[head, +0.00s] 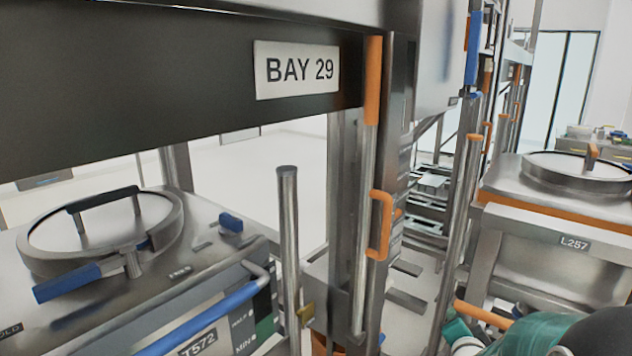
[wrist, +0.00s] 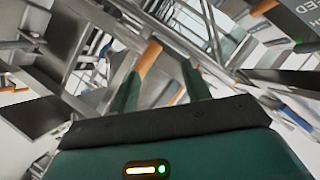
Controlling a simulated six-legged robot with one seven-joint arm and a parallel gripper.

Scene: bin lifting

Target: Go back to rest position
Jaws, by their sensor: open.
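My gripper (wrist: 160,72) shows in the wrist view with its two green fingers apart. An orange grip on a metal bar (wrist: 149,58) appears beyond and between the fingertips; the fingers are not closed on it, and I cannot tell the distance. In the head view, a teal and dark part of my arm shows at the lower right corner, and my fingertips cannot be made out there. An orange handle (head: 381,225) stands on the upright post of the bay frame in the head view.
A dark beam with a BAY 29 sign (head: 297,70) crosses the upper left. A lidded bin marked T572 (head: 205,235) stands at lower left, with a blue lever. Another lidded bin marked L257 (head: 545,262) stands at right. Upright metal posts (head: 290,250) crowd the middle.

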